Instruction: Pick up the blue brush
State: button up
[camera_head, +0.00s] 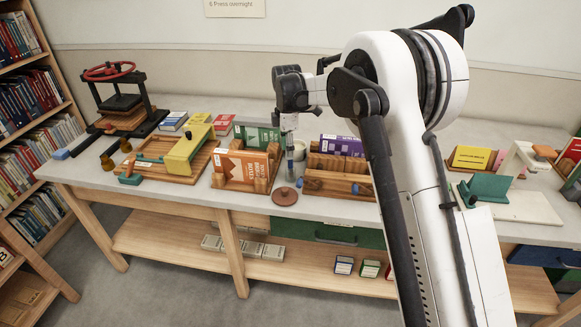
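No thing is clearly recognisable as the blue brush. A small blue block (61,154) lies at the table's left end, but at this size I cannot tell whether it is a brush. Another small blue piece (359,189) shows at the wooden holder right of centre, beside my arm. My gripper (290,177) points down at mid-table, between two wooden book holders and above a round brown disc. It is slim and small here; its fingers cannot be told apart, and I see nothing clearly held. My arm hides part of the table to the right.
A black press with a red wheel (109,71) stands at the left. A yellow block (187,149) sits on a wooden frame. An orange book (241,169) and a purple book (342,145) stand in holders. A brown disc (285,196) lies near the front edge. A pale board (524,207) lies right.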

aim_at(290, 171)
jog(key=shift+w+d+f, duration=0.15)
jog(key=shift+d+f, duration=0.05)
jog(key=shift+f, duration=1.15)
jog(key=shift+w+d+f, duration=0.15)
jog(key=shift+f, duration=1.7)
grip_shut()
jog(key=shift+r, duration=0.45)
notch_tip(290, 171, up, 3)
jog(key=shift+r, duration=0.2)
jog(key=s+a+r, duration=0.6)
jog(key=s+a, duration=0.2)
jog(key=shift+s+r, duration=0.3)
jog(key=shift+r, duration=0.05)
